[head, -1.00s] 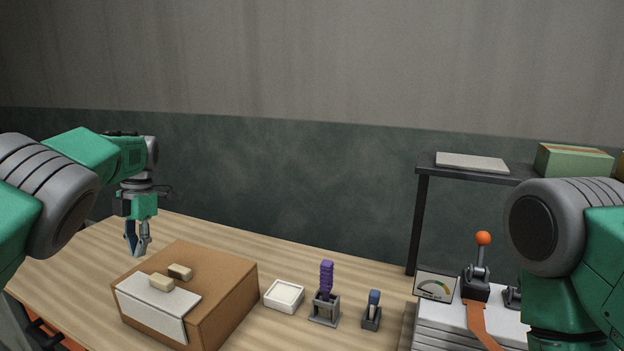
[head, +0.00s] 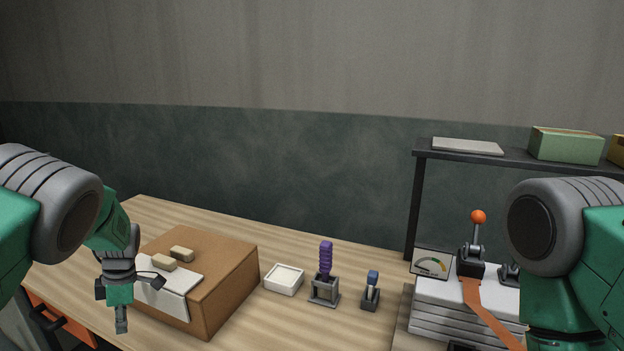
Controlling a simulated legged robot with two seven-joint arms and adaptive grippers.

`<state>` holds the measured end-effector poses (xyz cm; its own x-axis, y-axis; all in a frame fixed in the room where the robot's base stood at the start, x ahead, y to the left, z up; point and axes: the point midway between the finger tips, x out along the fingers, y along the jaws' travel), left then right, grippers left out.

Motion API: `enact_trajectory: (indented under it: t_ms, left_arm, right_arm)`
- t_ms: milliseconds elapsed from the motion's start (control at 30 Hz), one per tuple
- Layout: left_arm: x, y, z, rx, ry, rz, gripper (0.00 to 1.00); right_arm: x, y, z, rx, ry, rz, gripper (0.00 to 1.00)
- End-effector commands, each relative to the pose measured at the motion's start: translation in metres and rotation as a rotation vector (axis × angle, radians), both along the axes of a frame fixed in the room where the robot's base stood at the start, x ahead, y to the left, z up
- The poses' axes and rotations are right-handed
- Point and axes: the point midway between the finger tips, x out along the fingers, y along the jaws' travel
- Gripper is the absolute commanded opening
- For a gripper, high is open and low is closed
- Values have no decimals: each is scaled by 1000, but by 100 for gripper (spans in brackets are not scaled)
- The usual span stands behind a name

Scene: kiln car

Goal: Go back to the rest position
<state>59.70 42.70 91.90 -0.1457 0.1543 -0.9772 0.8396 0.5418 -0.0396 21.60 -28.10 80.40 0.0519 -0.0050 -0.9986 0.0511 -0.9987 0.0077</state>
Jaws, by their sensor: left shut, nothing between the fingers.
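My left gripper (head: 122,326) is shut and empty. It points down in front of the left front corner of the brown box (head: 225,284), low near the table's front edge. My left arm comes in from the left edge and hides part of the box's left side. My right arm shows at the right edge, but its gripper is out of the picture.
Two beige blocks (head: 182,254) and a white sheet (head: 180,291) lie on the box. A white dish (head: 284,279), a purple-handled tool in a holder (head: 326,264) and a blue-topped item (head: 371,287) stand right of it. An orange-knobbed lever (head: 478,232) stands below a shelf (head: 515,158).

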Motion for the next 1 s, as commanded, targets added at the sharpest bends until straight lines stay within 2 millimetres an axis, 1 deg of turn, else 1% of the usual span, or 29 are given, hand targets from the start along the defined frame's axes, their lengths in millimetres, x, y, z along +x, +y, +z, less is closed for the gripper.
enact_trajectory:
  t_ms: [33,67,100,167,200,267,300,367,400,467,500,600,700,800,833,1000]
  left_arm:
    - [-22,1,-38,-8,24,-95,0]
    - [-35,1,-57,-11,33,-169,0]
    - [-54,0,-82,-16,46,-276,0]
    - [-84,-4,-116,-27,66,-451,0]
    - [-107,-9,-137,-34,81,-574,0]
    - [-142,-19,-166,-51,102,-765,0]
    - [-166,-27,-182,-64,115,-897,0]
    - [-204,-42,-202,-86,132,-1099,0]
    - [-228,-53,-212,-102,139,-1233,0]
    - [-264,-71,-222,-127,143,-1432,0]
    - [-286,-83,-226,-143,141,-1559,0]
    - [-331,-110,-226,-173,121,-1832,0]
    - [-362,-130,-219,-187,94,-2027,0]
    - [-378,-142,-212,-190,71,-2141,0]
    - [-381,-144,-211,-191,67,-2161,0]
    - [-383,-145,-210,-189,63,-2178,0]
  right_arm:
    - [0,0,-11,0,0,0,40]
    - [0,0,-15,0,0,0,40]
    - [0,0,-21,0,0,0,40]
    - [0,0,-29,0,0,0,40]
    - [0,0,-35,0,0,0,40]
    - [0,0,-43,0,0,0,40]
    - [0,0,-49,0,0,0,40]
    - [0,0,-57,0,0,0,40]
    - [0,0,-63,0,0,0,40]
    - [0,0,-71,0,0,0,40]
    - [0,0,-75,0,0,0,40]
    - [0,0,-85,0,0,0,40]
    - [0,0,-91,0,0,0,40]
    - [0,0,-94,0,0,0,40]
    - [0,0,-94,0,0,0,40]
    - [0,0,-94,0,0,0,40]
